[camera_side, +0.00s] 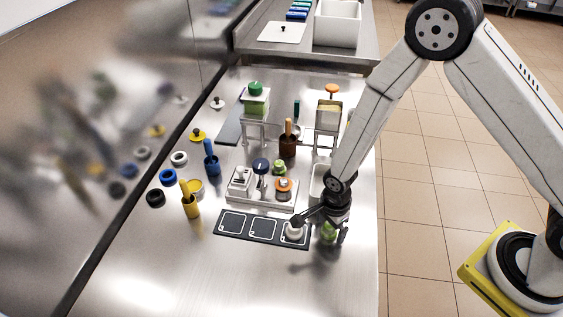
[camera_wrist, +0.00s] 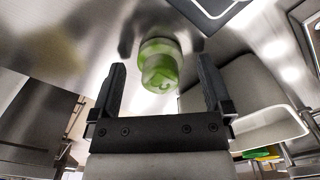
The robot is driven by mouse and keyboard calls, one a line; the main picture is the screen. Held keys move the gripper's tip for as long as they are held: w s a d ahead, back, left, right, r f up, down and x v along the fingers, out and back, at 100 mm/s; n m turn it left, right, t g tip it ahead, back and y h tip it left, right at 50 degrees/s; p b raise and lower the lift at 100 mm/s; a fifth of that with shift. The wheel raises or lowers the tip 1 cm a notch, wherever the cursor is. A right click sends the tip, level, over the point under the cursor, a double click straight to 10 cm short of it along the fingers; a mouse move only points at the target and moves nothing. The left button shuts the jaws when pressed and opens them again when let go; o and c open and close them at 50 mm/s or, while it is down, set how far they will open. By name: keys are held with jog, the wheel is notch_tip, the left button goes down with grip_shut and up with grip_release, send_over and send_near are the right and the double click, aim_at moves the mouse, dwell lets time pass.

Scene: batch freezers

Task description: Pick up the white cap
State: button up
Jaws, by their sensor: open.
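A small white round piece (camera_side: 294,230), which looks like a white cap, sits on the right square of the black mat (camera_side: 222,238) in the side view. Another white cap with a dark knob (camera_side: 217,103) lies far back by the wall; I cannot tell which one is meant. My gripper (camera_side: 322,229) is open and low at the mat's right end, just right of the white piece. A green jar-like piece (camera_side: 328,236) shows under it. In the wrist view the green piece (camera_wrist: 160,70) appears between the open fingers (camera_wrist: 160,63), with a gap on each side.
A grey stand (camera_side: 262,200) with jars and an orange-ringed piece (camera_side: 283,185) is behind the mat. A yellow cup (camera_side: 191,207), coloured rings (camera_side: 168,176) and a blue cup (camera_side: 211,163) stand left. A white bin (camera_wrist: 255,90) is close right in the wrist view. The front counter is clear.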

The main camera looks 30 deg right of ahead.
dwell(0.4)
jog(key=c, duration=1.3)
jog(key=shift+r, duration=0.15)
jog(key=shift+r, duration=4.85)
jog(key=shift+w, duration=0.1)
jog(key=w+d+r, duration=0.1)
jog(key=w+d, duration=0.6)
jog(key=w, duration=0.2)
jog(key=shift+d+r, duration=0.25)
jog(key=shift+d, duration=0.15)
